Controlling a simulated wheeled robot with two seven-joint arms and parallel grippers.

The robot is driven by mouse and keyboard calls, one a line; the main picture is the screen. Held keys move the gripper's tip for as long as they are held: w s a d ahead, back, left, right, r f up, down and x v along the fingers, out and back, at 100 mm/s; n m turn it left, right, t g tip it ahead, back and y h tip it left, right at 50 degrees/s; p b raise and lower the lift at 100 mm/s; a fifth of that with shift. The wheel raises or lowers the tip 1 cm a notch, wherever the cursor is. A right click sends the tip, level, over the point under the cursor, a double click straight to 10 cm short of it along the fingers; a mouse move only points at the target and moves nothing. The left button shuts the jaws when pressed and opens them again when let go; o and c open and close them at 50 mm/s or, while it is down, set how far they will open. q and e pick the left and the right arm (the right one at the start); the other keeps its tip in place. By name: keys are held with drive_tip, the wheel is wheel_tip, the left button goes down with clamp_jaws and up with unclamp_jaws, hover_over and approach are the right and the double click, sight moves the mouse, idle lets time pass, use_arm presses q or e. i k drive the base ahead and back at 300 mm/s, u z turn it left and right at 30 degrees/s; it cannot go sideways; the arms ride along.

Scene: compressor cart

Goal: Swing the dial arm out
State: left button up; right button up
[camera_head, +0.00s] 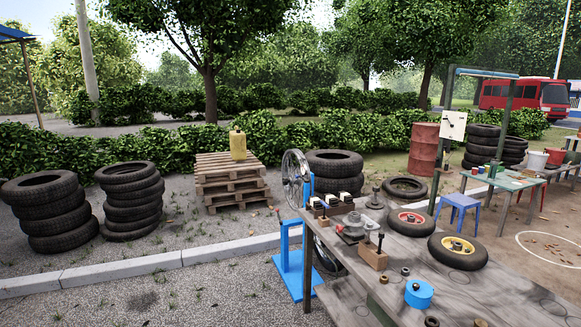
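A white square panel with a dark pointer-like mark (453,125) hangs on a dark green upright post frame (443,150) at the right, behind the grey workbench (470,290). A blue stand (291,262) holding a spoked wheel (294,180) stands at the bench's left end. I cannot tell for sure which part is the dial arm; the panel is the only dial-like thing I make out. Neither of my grippers shows in the head view.
On the bench lie a red-rimmed wheel (411,221), a yellow-rimmed wheel (458,250), a blue round part (419,293) and wooden blocks (373,256). A blue stool (458,207) stands behind. Tyre stacks (130,200) and pallets (230,182) are at left. Gravel in front is clear.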

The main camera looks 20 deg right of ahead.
sight(304, 172)
drive_tip(key=i, duration=1.3)
drive_tip(key=z, duration=0.5)
drive_tip(key=i, duration=0.8)
drive_tip(key=u, duration=0.5)
drive_tip(key=i, duration=0.85)
drive_tip(key=z, duration=0.7)
drive_tip(key=i, duration=0.85)
drive_tip(key=z, duration=0.65)
